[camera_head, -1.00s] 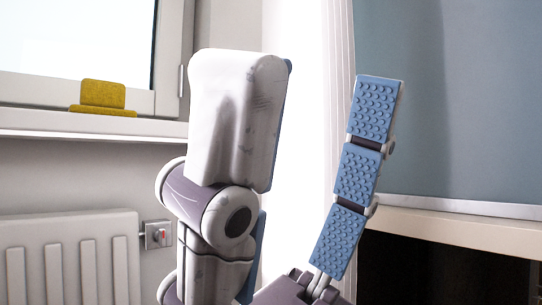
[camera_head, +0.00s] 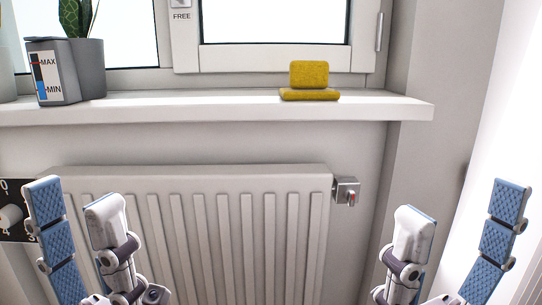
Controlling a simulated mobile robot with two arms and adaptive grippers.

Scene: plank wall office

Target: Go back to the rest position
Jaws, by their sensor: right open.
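My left gripper (camera_head: 78,225) is at the lower left of the head view, its fingers pointing up and spread apart. Nothing is between its fingers. My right gripper (camera_head: 456,235) is at the lower right, also with fingers up, spread wide and empty. Both are in front of the radiator and wall, below the window sill. The lower parts of both grippers are cut off by the bottom edge.
A white radiator (camera_head: 210,176) with a valve (camera_head: 346,191) is on the wall ahead. Above it a window sill (camera_head: 200,107) bears a yellow sponge-like object (camera_head: 309,80), a grey container (camera_head: 52,72) and a potted plant (camera_head: 88,65). A dial (camera_head: 12,216) shows at far left.

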